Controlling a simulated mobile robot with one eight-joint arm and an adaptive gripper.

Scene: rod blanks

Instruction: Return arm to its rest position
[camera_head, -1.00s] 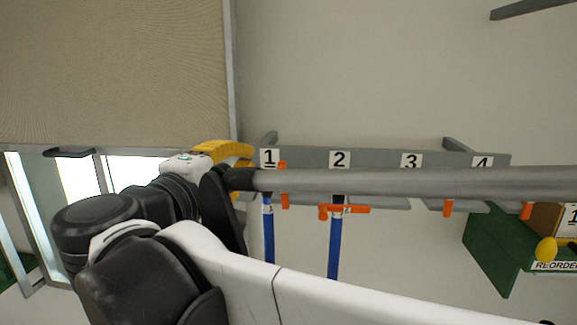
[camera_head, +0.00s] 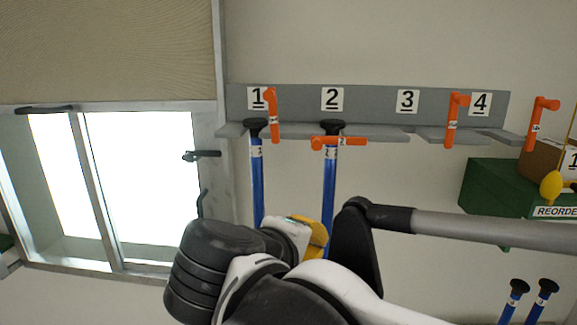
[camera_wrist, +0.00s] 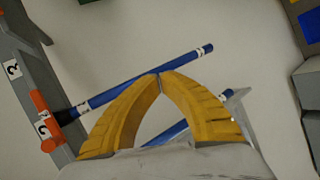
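My gripper's yellow fingers (camera_wrist: 160,78) meet at the tips in the wrist view, with nothing seen between them. In the head view the gripper (camera_head: 312,238) is mostly hidden behind my wrist, below the rack. A blue rod with a black cap (camera_head: 257,185) hangs at rack place 1, and another blue rod (camera_head: 329,185) hangs at place 2. In the wrist view a blue rod (camera_wrist: 120,87) passes behind the fingertips. A second blue length (camera_wrist: 168,133) shows through the gap below them.
The grey wall rack (camera_head: 370,100) carries labels 1 to 4 and orange latches (camera_head: 452,120). A window (camera_head: 150,180) is at left. A green box (camera_head: 485,190) with a REORDER label is at right. Two more blue rods (camera_head: 517,290) stand at lower right.

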